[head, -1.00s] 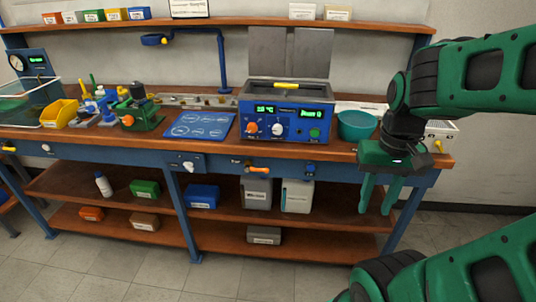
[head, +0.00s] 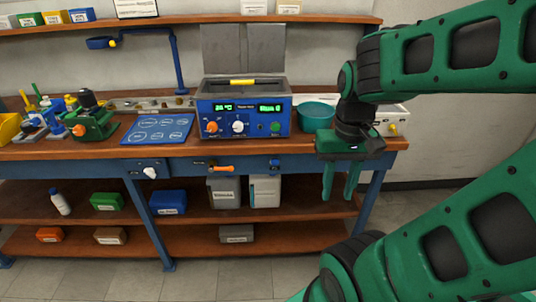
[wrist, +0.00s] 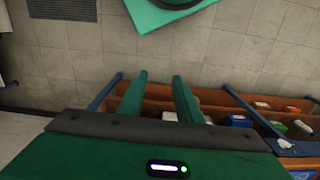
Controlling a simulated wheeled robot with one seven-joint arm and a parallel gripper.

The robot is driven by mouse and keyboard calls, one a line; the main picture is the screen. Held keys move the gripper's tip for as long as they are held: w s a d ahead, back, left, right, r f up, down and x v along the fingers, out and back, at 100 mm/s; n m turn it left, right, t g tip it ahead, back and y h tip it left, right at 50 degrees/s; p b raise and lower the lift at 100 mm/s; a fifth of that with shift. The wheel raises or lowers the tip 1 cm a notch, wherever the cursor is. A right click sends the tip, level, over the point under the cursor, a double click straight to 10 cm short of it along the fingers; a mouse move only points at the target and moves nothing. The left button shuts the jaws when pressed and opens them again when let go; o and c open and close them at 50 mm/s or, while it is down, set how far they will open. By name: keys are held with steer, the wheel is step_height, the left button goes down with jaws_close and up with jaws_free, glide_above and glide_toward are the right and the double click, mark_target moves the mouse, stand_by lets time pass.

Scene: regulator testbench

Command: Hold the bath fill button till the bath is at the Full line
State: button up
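The bath (head: 201,120) is a blue box on the bench with two green displays, an orange knob, a white knob and a green button (head: 275,127) on its front. A small blue fitting (head: 274,163) sits on the bench's front edge below it. I cannot read which control is the fill button, and neither the water level nor a Full line can be made out. My gripper (head: 340,194) points down in front of the bench's right end, right of and apart from these controls. Its fingers are apart and empty; they also show in the wrist view (wrist: 159,80).
A teal bowl (head: 316,117) stands right of the bath. An orange handle (head: 222,168) and a white knob (head: 150,172) stick out of the bench front. Shelves below hold boxes and bins. Grey floor (head: 210,284) is clear in front of the bench.

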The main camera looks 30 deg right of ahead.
steer(key=shift+c, duration=0.4)
jaws_close()
stand_by(1.2)
